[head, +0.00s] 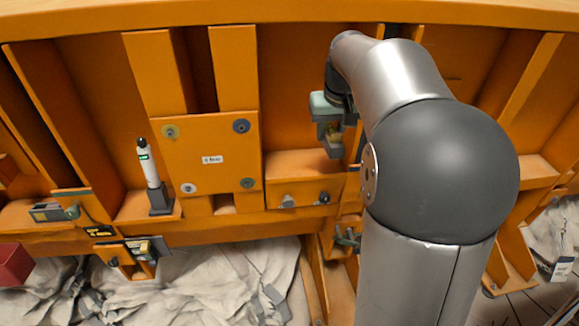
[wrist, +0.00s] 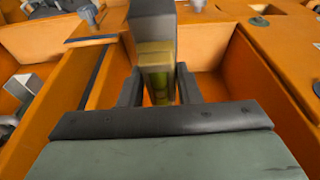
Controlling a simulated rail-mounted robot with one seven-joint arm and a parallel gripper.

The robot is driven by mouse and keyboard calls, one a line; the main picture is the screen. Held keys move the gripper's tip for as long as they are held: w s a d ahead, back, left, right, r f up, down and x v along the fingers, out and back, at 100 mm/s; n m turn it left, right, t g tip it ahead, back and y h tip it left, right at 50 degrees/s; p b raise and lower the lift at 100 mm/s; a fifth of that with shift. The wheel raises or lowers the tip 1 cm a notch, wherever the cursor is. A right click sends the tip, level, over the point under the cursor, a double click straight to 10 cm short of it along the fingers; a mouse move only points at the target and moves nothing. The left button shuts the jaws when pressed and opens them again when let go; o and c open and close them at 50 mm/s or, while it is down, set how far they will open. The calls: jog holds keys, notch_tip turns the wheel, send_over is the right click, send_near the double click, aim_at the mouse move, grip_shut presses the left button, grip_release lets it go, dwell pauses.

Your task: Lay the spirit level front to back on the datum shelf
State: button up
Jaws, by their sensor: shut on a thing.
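My gripper (head: 331,143) hangs in front of the orange back wall, left of my arm's elbow in the head view. In the wrist view my gripper (wrist: 158,88) is shut on a bar with a dark grey top and a yellow-green lower part, which appears to be the spirit level (wrist: 157,58). The level points away from the palm, and its far end runs out of the picture at the top. In the head view only a small yellowish patch of it (head: 334,131) shows between the fingers. An orange shelf (head: 290,163) lies below and left; I cannot tell whether it is the datum shelf.
A white cylinder with a green display (head: 149,168) stands in a dark holder on the left. An orange plate with round fixings (head: 210,145) is right of it. A red block (head: 14,264) sits at far left.

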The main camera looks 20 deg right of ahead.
jog(key=w+f+p, duration=0.1)
jog(key=w+f, duration=0.2)
jog(key=w, duration=0.1)
jog(key=w+f+p, duration=0.1)
jog(key=w+f, duration=0.1)
jog(key=w, duration=0.2)
jog(key=w+f+p, duration=0.1)
jog(key=w+f, duration=0.2)
jog(key=w, duration=0.2)
jog(key=shift+a+f, duration=0.2)
jog(key=shift+f, duration=0.1)
jog(key=shift+w+f+p, duration=0.25)
jog(key=shift+f+p, duration=0.05)
jog(key=shift+f, duration=0.05)
jog(key=shift+w+f, duration=0.2)
jog(key=shift+f, duration=1.55)
jog(key=shift+f, duration=0.15)
jog(key=o, duration=1.1)
